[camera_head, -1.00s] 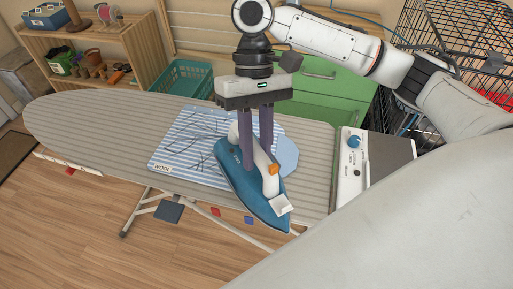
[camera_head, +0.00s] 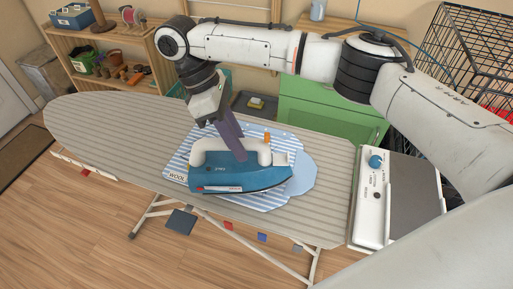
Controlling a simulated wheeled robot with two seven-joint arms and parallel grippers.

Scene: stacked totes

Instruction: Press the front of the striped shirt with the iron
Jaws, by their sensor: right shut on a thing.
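The striped shirt (camera_head: 268,202), blue and white, lies flat on the grey ironing board (camera_head: 110,125). A "WOOL" label shows at its left front corner. The blue iron (camera_head: 240,178) with a white handle is over the middle of the shirt, its long side facing me. It hides much of the cloth. I cannot tell whether its soleplate touches the shirt. My right gripper (camera_head: 237,150) reaches down from behind and is shut on the iron's handle. My left gripper is not in view.
An iron rest with a control panel (camera_head: 372,205) is at the board's right end. A green cabinet (camera_head: 318,108) and a wire crate (camera_head: 470,60) stand behind. Wooden shelves (camera_head: 115,50) are at the back left. The board's left half is clear.

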